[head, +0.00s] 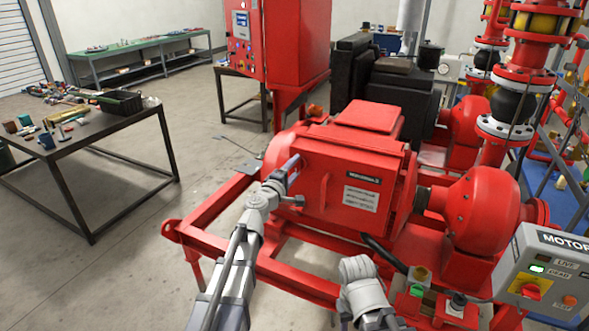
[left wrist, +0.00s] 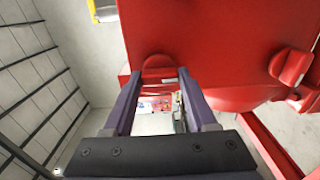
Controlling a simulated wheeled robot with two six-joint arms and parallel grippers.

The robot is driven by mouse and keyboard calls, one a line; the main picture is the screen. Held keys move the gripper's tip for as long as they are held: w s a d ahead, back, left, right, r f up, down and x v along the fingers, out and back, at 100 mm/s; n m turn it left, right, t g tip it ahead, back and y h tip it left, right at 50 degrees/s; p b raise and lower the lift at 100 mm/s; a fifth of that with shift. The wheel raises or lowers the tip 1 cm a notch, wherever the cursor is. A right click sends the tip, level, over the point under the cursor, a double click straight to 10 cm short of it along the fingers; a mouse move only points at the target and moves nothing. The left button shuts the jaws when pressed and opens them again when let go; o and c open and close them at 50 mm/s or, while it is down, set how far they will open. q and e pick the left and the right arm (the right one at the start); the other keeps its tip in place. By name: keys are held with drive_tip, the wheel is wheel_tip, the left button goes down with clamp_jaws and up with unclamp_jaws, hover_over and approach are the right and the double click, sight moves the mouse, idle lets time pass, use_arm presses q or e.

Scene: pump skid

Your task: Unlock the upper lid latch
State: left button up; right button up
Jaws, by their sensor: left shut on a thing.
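The red motor housing (head: 350,185) stands in the middle of the head view, with a dark label and a white plate on its front lid. My left gripper (head: 293,168) is at the lid's upper left corner. In the left wrist view my left gripper (left wrist: 160,78) has its two fingers on either side of a rounded red latch (left wrist: 158,66) and is shut on it. In the head view the gripper mostly hides this latch. A second red tab (left wrist: 290,66) shows on the lid at the right of the wrist view.
A grey control box (head: 545,275) with a red switch stands at the right front. Red frame rails (head: 205,240) run below the housing. A red cabinet (head: 290,40) stands behind. A dark table (head: 100,125) with tools is at the left, with open floor between.

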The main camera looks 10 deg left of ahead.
use_arm(q)
drive_tip(key=o, duration=1.4)
drive_tip(key=shift+c, duration=0.2)
drive_tip(key=v, duration=0.8)
drive_tip(key=shift+w, duration=0.1)
